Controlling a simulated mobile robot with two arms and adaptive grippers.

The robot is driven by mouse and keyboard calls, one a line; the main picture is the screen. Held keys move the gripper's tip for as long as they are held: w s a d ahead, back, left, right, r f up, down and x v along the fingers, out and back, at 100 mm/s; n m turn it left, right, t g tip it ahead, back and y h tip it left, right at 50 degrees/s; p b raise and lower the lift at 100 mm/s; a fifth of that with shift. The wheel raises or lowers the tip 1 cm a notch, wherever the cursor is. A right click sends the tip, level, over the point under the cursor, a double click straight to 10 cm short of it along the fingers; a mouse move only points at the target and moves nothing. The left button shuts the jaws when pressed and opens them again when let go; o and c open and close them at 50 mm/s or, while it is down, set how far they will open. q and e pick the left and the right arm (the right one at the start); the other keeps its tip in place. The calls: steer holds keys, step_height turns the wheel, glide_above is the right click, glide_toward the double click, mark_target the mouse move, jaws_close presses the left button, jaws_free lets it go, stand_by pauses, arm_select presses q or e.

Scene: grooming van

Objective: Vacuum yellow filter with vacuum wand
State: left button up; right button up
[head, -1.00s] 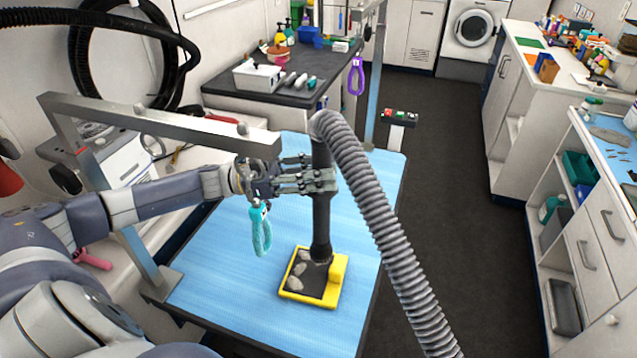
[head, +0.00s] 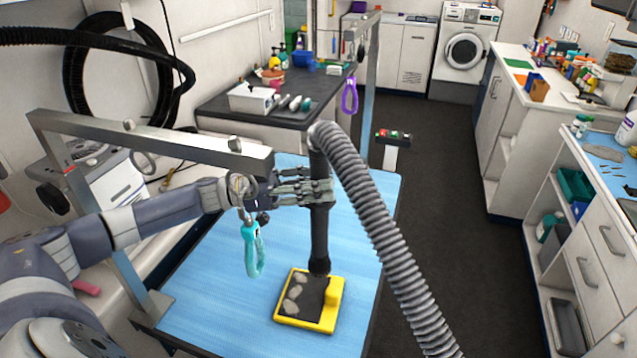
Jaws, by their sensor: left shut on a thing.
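The yellow filter (head: 333,315) lies on the blue-topped grooming table (head: 215,290), a dark panel inside its yellow frame with grey clumps on the panel's left part. The black vacuum wand (head: 319,235) stands nearly upright, with its lower tip at the far edge of the filter; I cannot tell whether it touches. A grey ribbed hose (head: 375,225) runs from its top down to the lower right. My left gripper (head: 318,191) is shut around the wand's upper part. My right gripper is not in view.
A metal bar (head: 150,143) crosses above the table's left side, with a teal loop (head: 252,250) hanging from it. A purple loop (head: 350,97) hangs at the far post. A dark counter (head: 285,108) stands behind. The floor (head: 450,190) to the right is clear.

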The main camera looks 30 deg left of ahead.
arm_select(q)
steer(key=shift+a, duration=0.1)
stand_by(0.4)
steer(key=shift+s+a+r+b, duration=0.1)
steer(key=shift+s+a, duration=0.2)
steer(key=shift+a, duration=0.5)
steer(key=shift+s+a+f+b, duration=0.1)
steer(key=shift+s+a, duration=0.15)
steer(key=shift+a, duration=0.55)
steer(key=shift+s+a+r+b, duration=0.1)
steer(key=shift+s+a, duration=0.2)
steer(key=shift+a, duration=0.5)
steer(key=s+p, duration=0.2)
steer(key=s+d+p, duration=0.1)
steer(key=s+p, duration=0.1)
steer(key=p, duration=0.1)
steer(key=shift+s+d, duration=0.1)
steer(key=shift+d, duration=0.1)
steer(key=shift+p, duration=0.3)
